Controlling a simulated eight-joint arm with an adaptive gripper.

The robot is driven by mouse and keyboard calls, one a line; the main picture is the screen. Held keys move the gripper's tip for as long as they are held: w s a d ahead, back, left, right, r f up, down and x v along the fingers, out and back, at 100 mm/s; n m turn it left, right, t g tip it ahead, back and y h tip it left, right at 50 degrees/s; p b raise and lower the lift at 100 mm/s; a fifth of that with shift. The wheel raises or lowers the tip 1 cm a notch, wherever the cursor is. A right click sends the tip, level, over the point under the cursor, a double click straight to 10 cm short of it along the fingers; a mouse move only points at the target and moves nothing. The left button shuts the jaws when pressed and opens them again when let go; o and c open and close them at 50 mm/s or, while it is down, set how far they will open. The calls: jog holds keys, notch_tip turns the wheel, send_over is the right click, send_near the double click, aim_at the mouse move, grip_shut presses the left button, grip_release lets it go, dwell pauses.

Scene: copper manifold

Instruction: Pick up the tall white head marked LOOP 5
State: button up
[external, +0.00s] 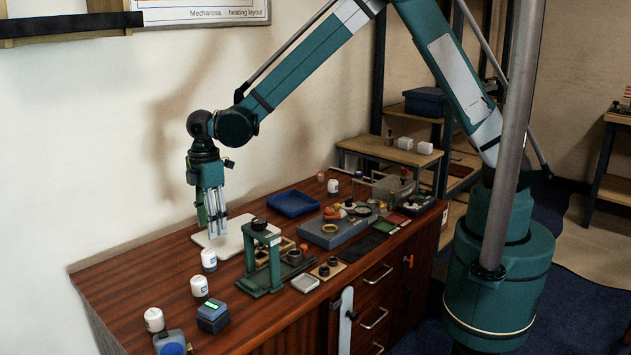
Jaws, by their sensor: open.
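Several white cylindrical heads with small dark markings stand on the wooden bench: one (209,260) just below and in front of my gripper, one (199,286) nearer the camera, one (154,319) at the near left, and one (333,186) at the far end. The markings are too small to read, so I cannot tell which is LOOP 5. My gripper (213,232) points down over a pale board (234,245), open and with nothing visible between its fingers. It is apart from the heads.
A green press-like stand (275,262) stands right of the gripper. A blue tray (293,203), a grey case (338,229) with rings and small parts, and a blue box with a green display (213,314) are also on the wooden bench (112,276). Its left back area is clear.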

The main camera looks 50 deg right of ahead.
aim_at(207, 251)
jog(key=shift+s+a+f+n, duration=0.15)
jog(key=shift+a+f+n, duration=0.05)
jog(key=shift+a+f, duration=0.5)
jog(key=shift+s+a+f+n, duration=0.2)
jog(key=shift+a+f, duration=0.35)
jog(key=shift+f, duration=0.2)
jog(key=shift+f+b, duration=0.35)
jog(key=shift+f, duration=0.95)
jog(key=shift+f+b, duration=0.85)
jog(key=shift+f, duration=1.75)
jog(key=c, duration=1)
